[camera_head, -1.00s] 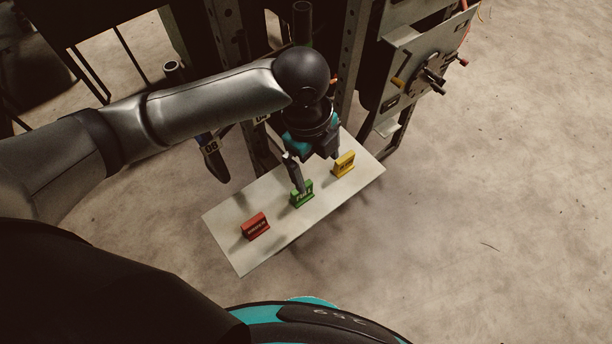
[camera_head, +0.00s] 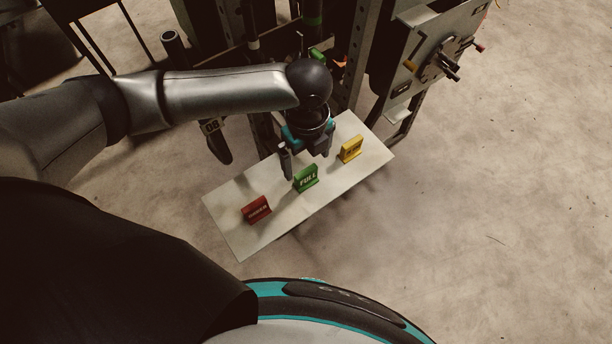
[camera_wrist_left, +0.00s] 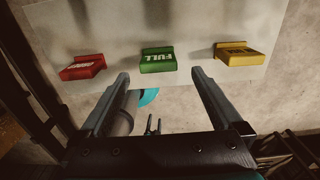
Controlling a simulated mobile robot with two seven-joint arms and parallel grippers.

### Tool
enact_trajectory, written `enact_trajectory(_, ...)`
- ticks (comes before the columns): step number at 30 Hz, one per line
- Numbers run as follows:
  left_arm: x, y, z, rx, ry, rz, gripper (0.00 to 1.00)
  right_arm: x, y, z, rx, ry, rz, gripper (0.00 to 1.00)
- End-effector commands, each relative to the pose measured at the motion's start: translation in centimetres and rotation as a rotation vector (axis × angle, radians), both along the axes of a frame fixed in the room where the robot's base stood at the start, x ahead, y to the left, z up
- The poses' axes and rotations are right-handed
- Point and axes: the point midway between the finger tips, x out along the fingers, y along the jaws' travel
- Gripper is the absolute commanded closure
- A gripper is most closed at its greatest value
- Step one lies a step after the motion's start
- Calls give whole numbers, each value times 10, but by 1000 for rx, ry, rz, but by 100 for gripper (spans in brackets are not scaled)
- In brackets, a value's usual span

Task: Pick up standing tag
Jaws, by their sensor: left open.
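Three standing tags are on a white board (camera_head: 228,211): a red tag (camera_head: 257,208) at the left, a green tag (camera_head: 306,178) reading "FULL" in the middle, and a yellow tag (camera_head: 350,149) at the right. My left gripper (camera_head: 306,168) is over the board, just behind the green tag. In the left wrist view, its two open fingers (camera_wrist_left: 160,78) point toward the green tag (camera_wrist_left: 158,60), one to each side of its line. The gap between them is empty. The red tag (camera_wrist_left: 83,67) and yellow tag (camera_wrist_left: 238,54) lie outside the fingers.
A metal rack with upright posts (camera_head: 357,60) stands behind the board. A panel with knobs (camera_head: 435,55) is at the upper right. A dark hanging handle marked "08" (camera_head: 213,138) is left of the board. Bare concrete floor (camera_head: 500,200) lies to the right.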

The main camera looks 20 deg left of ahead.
Motion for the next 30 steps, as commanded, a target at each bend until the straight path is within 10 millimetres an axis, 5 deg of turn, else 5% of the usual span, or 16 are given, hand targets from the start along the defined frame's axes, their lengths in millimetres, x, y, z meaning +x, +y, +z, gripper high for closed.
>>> enact_trajectory(10,-3,2,-46,2,2,0,0,-1,1,-14,1,1,1,42)
enact_trajectory(18,-3,1,-51,1,-1,-1,0,-1,1,-14,1,0,1,42)
enact_trajectory(30,-3,1,-50,1,-1,-1,44,-1,1,-14,1,0,1,42)
